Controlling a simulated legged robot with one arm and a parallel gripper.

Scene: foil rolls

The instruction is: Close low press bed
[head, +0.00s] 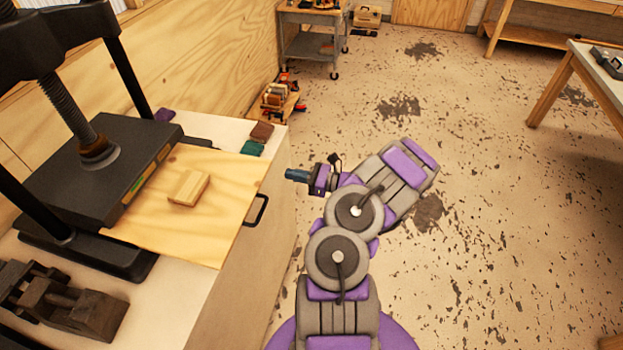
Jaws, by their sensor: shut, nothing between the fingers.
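The press (100,170) stands on a pale cabinet at the left, with a black platen under a threaded screw. Its wooden bed (165,230) sticks out to the right from under the platen, past the cabinet's edge. A black handle (257,211) is on the bed's right edge. A small wooden block (189,187) lies on the bed. My gripper (290,174) is shut and empty, pointing left, to the right of the cabinet and above and right of the handle in the picture. It is apart from the bed and handle.
Small coloured blocks, including a green one (252,148), lie on the cabinet top behind the bed. A dark clamp-like tool (65,305) lies at the front left. A grey cart (311,45) stands at the back. The floor (480,200) at the right is open.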

